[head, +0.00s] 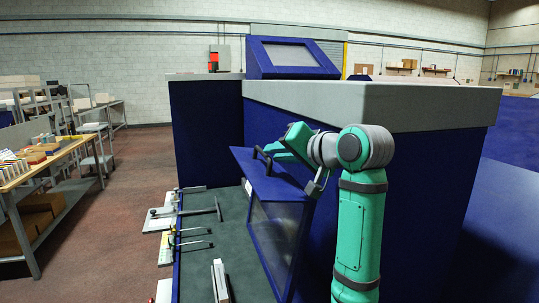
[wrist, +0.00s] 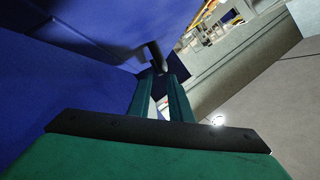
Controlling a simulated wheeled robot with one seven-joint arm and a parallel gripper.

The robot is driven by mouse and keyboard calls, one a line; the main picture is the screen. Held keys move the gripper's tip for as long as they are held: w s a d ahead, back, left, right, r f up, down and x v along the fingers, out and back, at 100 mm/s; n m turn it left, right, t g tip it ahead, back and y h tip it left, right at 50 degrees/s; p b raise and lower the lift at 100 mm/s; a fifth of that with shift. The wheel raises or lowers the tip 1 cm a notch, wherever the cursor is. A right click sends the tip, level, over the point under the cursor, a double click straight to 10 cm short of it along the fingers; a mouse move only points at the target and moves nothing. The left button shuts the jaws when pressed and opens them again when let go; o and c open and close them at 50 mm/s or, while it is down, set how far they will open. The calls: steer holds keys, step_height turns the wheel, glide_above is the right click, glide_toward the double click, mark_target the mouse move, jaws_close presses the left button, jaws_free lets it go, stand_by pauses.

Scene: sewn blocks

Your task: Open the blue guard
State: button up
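The blue guard (head: 275,188) is a box-like cover with a clear window in its front, standing over the dark bed of the blue machine. A black bar handle (head: 262,163) sits on its upper face. My gripper (head: 268,151) reaches in from the right at the handle. In the wrist view, my gripper's two green fingers (wrist: 163,78) are close together with a narrow gap. The dark handle (wrist: 156,58) shows at their tips, and they look closed around it. The exact contact is partly hidden by the fingers. The guard's blue surface (wrist: 85,50) fills the upper left there.
Clamps and gauges (head: 180,232) lie along the bed's left edge. The machine body (head: 400,112) with a grey top rises close behind my arm. A bench (head: 45,165) with small boxes stands at far left. The floor (head: 125,230) between is clear.

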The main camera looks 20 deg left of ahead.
mark_target(262, 154)
steer(key=shift+x, duration=3.55)
jaws_close()
